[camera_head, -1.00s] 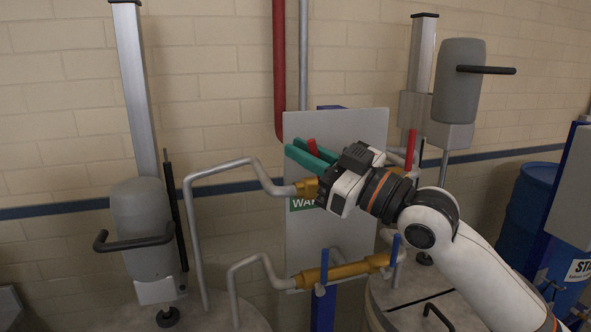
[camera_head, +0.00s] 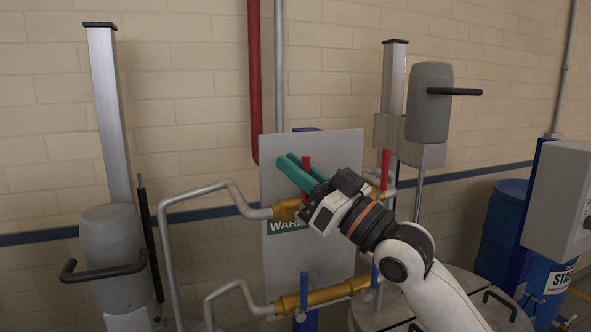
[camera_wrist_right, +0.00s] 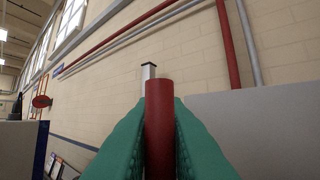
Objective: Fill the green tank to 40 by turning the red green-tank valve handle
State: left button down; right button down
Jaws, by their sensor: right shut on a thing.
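A red valve handle (camera_head: 306,167) stands roughly upright on the upper brass valve, left side, in front of the grey panel (camera_head: 345,150). The teal fingers of my right gripper (camera_head: 290,159) lie on both sides of it and are shut on it. In the right wrist view the red handle (camera_wrist_right: 160,125) fills the space between the teal fingers. A second red handle (camera_head: 385,168) stands to the right, free of the gripper. My right gripper hides part of the upper pipe. My left gripper is not in view. No tank level reading is legible.
Blue handles (camera_head: 304,288) sit on the lower brass pipe (camera_head: 335,294). Bent grey pipes (camera_head: 205,189) run at the left. Grey mixer units stand left (camera_head: 112,240) and right (camera_head: 428,105). A blue barrel (camera_head: 497,225) and grey box (camera_head: 560,200) are at the far right.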

jog(key=c, duration=1.5)
grip_release()
jog(key=shift+o, duration=0.2)
jog(key=shift+d, duration=0.1)
jog(key=shift+s+d+f, duration=0.15)
jog(key=shift+f, duration=0.05)
jog(key=b+v, duration=0.6)
jog(key=v, duration=0.5)
jog(key=shift+d, duration=0.25)
jog(key=shift+s, duration=0.1)
